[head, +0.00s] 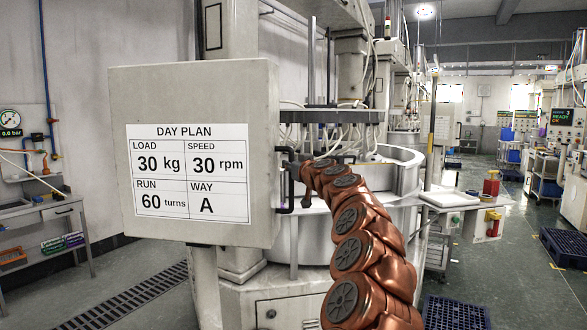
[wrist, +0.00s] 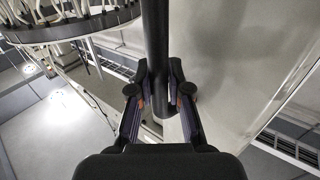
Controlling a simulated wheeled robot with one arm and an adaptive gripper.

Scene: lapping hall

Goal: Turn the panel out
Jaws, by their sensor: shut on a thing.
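The panel (head: 192,95) is a pale grey box on a post, with a white DAY PLAN sheet (head: 188,172) on its front. The sheet reads load 30 kg, speed 30 rpm, run 60 turns, way A. A black bar handle (head: 286,208) stands on the panel's right side. In the wrist view the handle (wrist: 155,45) runs upright between the fingers of my gripper (wrist: 160,98), which is shut on it. The panel's pale face (wrist: 225,60) fills the right of that view. In the head view my arm largely hides the gripper.
A large round lapping machine (head: 312,240) stands behind the panel and my arm. A side shelf (head: 450,199) juts out at its right. A bench (head: 45,212) stands at the left wall. Dark pallets (head: 455,314) lie on the floor at right. The aisle beyond is partly clear.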

